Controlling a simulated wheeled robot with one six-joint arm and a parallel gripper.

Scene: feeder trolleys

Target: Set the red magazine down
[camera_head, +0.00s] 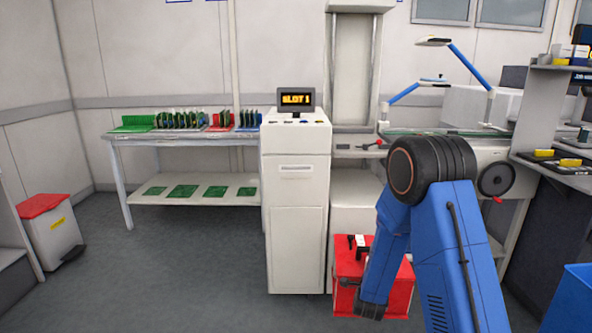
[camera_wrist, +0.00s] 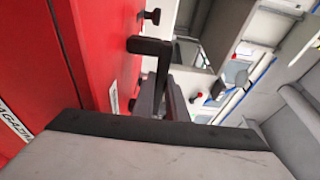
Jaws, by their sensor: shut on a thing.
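The red magazine (camera_head: 398,287) is a red box low in front of the white machine, partly hidden behind my blue forearm. In the wrist view the red magazine (camera_wrist: 100,40) fills the upper left, with a white lettered label on its side and a black handle (camera_wrist: 150,46) standing out from it. My gripper (camera_wrist: 170,98) is shut on this handle, beside the box. The fingertips are partly hidden in both views. I cannot tell whether the box's underside touches the floor.
A white cabinet (camera_head: 296,200) with a lit "SLOT 1" display (camera_head: 296,99) stands left of the magazine. A bench (camera_head: 180,141) holds green, red and blue racks of boards. A red-lidded bin (camera_head: 50,225) stands far left. A blue container (camera_head: 575,300) is at lower right.

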